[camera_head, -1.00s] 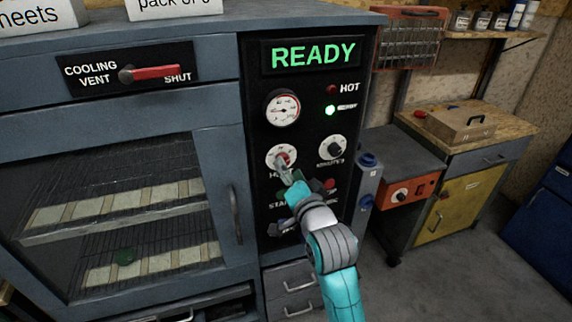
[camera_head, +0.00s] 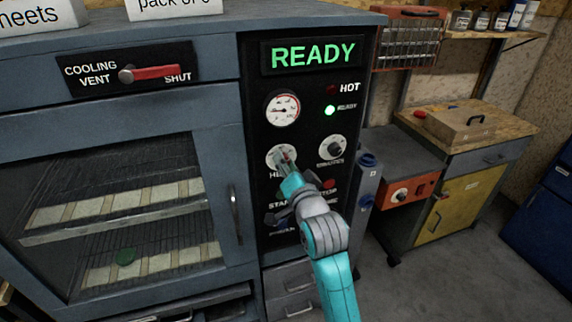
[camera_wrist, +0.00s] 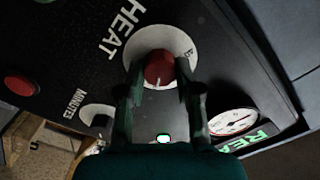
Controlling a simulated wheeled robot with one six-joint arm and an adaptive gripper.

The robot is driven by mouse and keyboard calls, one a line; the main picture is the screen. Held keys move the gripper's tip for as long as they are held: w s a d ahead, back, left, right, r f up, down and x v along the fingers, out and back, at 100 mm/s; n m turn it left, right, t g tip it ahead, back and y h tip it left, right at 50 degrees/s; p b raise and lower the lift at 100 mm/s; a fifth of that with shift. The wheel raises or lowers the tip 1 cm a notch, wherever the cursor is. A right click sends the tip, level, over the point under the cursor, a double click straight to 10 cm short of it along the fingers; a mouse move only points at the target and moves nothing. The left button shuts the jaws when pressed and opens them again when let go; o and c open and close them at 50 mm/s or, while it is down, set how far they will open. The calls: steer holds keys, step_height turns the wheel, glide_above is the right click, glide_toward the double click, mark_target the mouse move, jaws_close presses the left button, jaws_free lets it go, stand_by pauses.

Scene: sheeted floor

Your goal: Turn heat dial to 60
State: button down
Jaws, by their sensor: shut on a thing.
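The heat dial (camera_wrist: 159,68) is a red knob on a round white scale plate (camera_wrist: 178,42), beside the word HEAT in the wrist view. My gripper (camera_wrist: 160,88) is shut on the red knob, one finger on each side. In the head view my gripper (camera_head: 288,168) reaches the heat dial's white plate (camera_head: 274,157) from below right and hides most of the knob. A light mark shows on the knob's face in the wrist view, but the number it points to cannot be read.
The minutes dial (camera_head: 332,147) sits to the right of the heat dial. Above are a gauge (camera_head: 283,109), a lit green lamp (camera_head: 330,110) and a green READY display (camera_head: 313,54). A red button (camera_head: 329,184) is close to my gripper. The vent lever (camera_head: 155,73) is at SHUT.

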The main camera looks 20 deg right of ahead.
steer(key=shift+n, duration=0.3)
steer(key=n, duration=1.1)
stand_by(0.5)
steer(key=c, duration=0.8)
jaws_free()
steer(key=shift+o, duration=0.2)
steer(key=s, duration=1.2)
